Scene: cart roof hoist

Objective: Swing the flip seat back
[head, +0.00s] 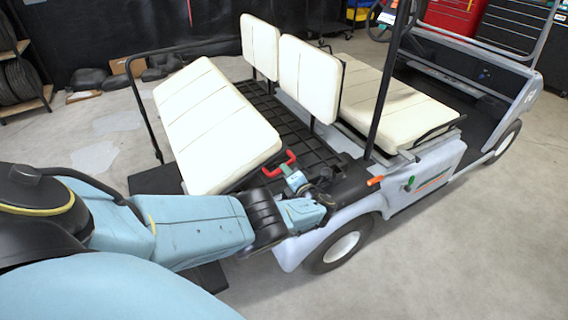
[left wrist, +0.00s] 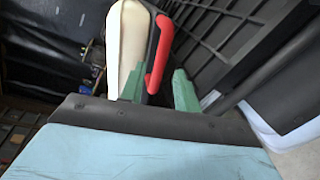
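The flip seat's cream cushion (head: 217,125) is tilted at the rear of the cart, behind two upright cream backrests (head: 309,79). A red handle (head: 281,165) sits at the cushion's lower right edge. My left gripper (head: 293,174) is at this handle. In the left wrist view, the red handle (left wrist: 159,58) lies between the green fingers of my left gripper (left wrist: 159,88). A dark gap shows beside the right finger, so the fingers look open around it. The cushion edge (left wrist: 126,42) shows just left of the handle. My right gripper is not in view.
A black slatted rear deck (head: 262,103) lies between the cushion and backrests. A black rail (head: 143,105) runs along the far side, and a black post (head: 389,80) rises right of the deck. The rear wheel (head: 341,248) is below my gripper. Floor at right is clear.

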